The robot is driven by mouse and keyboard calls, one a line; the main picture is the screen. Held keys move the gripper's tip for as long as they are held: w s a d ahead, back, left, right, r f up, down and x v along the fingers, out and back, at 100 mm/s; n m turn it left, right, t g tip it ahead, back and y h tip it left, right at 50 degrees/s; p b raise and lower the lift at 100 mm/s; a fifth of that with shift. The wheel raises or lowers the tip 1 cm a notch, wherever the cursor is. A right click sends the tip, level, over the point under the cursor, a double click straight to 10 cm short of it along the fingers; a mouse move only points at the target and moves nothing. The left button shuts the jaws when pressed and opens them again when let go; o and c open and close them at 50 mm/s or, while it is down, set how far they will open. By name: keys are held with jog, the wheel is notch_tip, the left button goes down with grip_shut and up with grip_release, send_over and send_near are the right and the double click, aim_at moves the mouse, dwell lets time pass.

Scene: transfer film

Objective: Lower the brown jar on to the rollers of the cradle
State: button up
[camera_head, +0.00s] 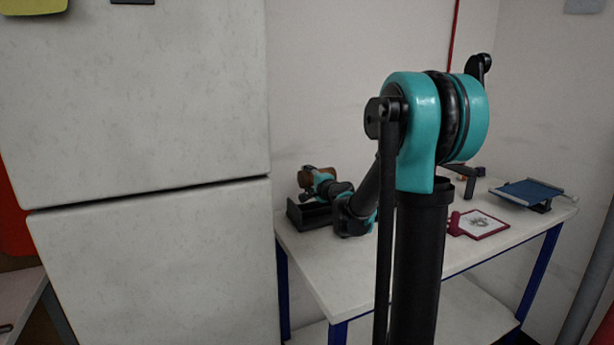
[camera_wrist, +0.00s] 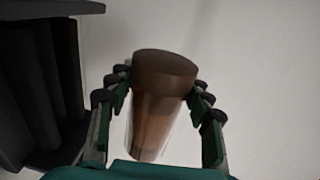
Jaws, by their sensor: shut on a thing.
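The brown jar (camera_wrist: 158,105) is between the two fingers of my gripper (camera_wrist: 160,100) in the wrist view. My gripper is shut on it, with the fingers on both sides. The jar also shows in the head view (camera_head: 305,180), small and partly covered by my gripper. The dark cradle (camera_head: 308,215) stands on the table's left end, below and close to the jar in the head view. In the wrist view the cradle (camera_wrist: 45,90) is at the left, apart from the jar in the picture, with dark rollers along it. The gap in height between jar and cradle is hard to tell.
A white table (camera_head: 350,275) with blue legs bears the cradle. A red-framed picture (camera_head: 480,224) and a blue sloped stand (camera_head: 530,192) are on its right part. A large pale cabinet (camera_head: 140,120) stands at the left, near the table's left end.

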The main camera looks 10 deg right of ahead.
jog(key=shift+f, duration=3.45)
jog(key=shift+s+f, duration=0.5)
jog(key=shift+a, duration=0.3)
jog(key=o, duration=1.4)
jog(key=shift+s+d, duration=0.1)
jog(key=shift+c, duration=0.2)
jog(key=v, duration=0.7)
jog(key=d+v, duration=0.1)
jog(key=v, duration=0.3)
jog(key=shift+r, duration=0.4)
jog(key=shift+s+r, duration=0.1)
jog(key=shift+s, duration=0.2)
